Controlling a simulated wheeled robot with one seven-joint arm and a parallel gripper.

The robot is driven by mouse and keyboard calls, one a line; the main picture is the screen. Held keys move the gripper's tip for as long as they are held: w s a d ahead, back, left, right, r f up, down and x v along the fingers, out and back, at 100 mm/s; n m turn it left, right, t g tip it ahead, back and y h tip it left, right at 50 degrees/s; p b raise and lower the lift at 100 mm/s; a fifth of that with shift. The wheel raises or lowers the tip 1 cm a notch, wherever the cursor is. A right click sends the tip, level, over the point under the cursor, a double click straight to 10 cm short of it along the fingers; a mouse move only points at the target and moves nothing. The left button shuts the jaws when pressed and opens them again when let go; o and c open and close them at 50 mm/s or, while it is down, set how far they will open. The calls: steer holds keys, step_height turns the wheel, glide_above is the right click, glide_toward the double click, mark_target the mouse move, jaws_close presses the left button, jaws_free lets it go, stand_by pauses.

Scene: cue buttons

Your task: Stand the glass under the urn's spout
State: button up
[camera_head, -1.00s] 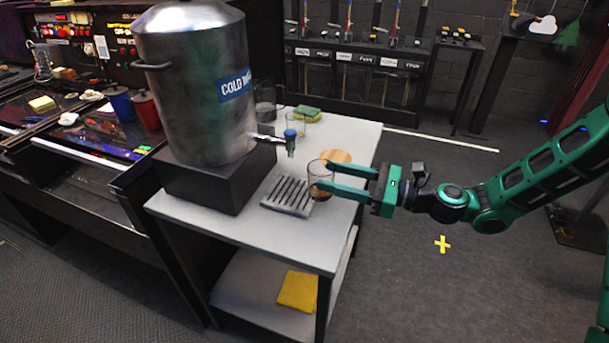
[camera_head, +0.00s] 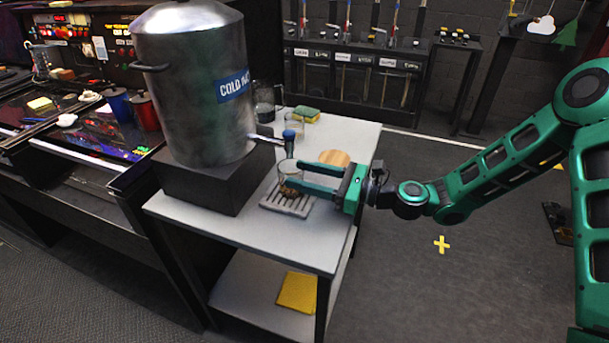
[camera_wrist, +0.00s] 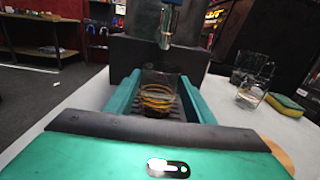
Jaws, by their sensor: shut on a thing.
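The glass (camera_head: 288,173) is clear with brownish bands near its base and looks upright. My gripper (camera_head: 300,178) is shut on it, one finger on each side; the wrist view shows the glass (camera_wrist: 158,96) between the green fingers. The glass is over the slatted drip tray (camera_head: 286,203), below and close to the spout (camera_head: 268,140) with its blue tap. I cannot tell whether its base touches the tray. The steel urn (camera_head: 192,85) stands on a dark block at the left. In the wrist view the spout (camera_wrist: 166,28) is just beyond the glass.
The white table (camera_head: 335,230) also holds a round wooden coaster (camera_head: 335,158), a sponge (camera_head: 306,113), another clear glass (camera_head: 293,128) and a dark jug (camera_head: 264,103) behind the spout. A yellow cloth (camera_head: 297,291) lies on the lower shelf.

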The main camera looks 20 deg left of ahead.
stand_by(0.3)
steer(key=o, duration=1.2)
steer(key=d, duration=0.8)
steer(key=s+d, duration=0.1)
steer(key=d, duration=0.3)
